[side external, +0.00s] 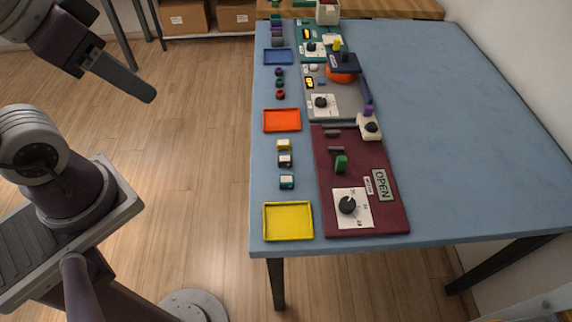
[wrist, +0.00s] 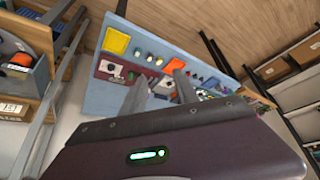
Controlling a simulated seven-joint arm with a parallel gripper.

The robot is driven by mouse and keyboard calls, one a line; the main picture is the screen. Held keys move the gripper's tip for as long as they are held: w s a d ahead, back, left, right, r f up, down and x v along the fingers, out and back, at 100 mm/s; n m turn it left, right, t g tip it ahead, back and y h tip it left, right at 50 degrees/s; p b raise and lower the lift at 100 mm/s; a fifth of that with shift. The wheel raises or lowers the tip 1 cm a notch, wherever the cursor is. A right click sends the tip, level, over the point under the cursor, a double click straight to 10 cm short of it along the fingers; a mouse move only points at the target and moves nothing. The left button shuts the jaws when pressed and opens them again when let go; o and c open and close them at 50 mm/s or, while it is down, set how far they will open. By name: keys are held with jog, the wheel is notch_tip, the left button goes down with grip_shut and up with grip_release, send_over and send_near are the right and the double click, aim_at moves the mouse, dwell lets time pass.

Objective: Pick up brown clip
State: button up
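A small dark, brownish-black clip with a pale top (side external: 284,160) lies on the blue table between a yellow clip (side external: 284,145) and a teal-green clip (side external: 287,182). It looks like the brown clip, but its colour is hard to judge at this size. My gripper (side external: 148,94) is raised in the air left of the table, well away from the clips. In the wrist view my gripper (wrist: 160,92) has its two fingers apart with nothing between them. The row of clips is small and distant there.
A yellow tray (side external: 288,236), an orange tray (side external: 282,130) and a blue tray (side external: 278,49) line the table's left edge. A maroon panel (side external: 345,215) with a knob and a green block stands right of the clips. The table's right side (side external: 460,130) is clear.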

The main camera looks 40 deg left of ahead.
dwell(0.4)
jog(key=shift+o, duration=1.2)
jog(key=m+g, duration=0.5)
jog(key=m, duration=0.2)
send_over(285, 158)
jog(key=s+a, duration=0.1)
jog(key=s, duration=0.1)
notch_tip(285, 158, down, 17)
jog(key=f, duration=0.5)
jog(key=w+f+m, duration=0.1)
jog(key=f, duration=0.4)
jog(key=w+d+f+m, duration=0.1)
jog(key=f, duration=0.4)
jog(key=shift+g, duration=0.3)
grip_shut()
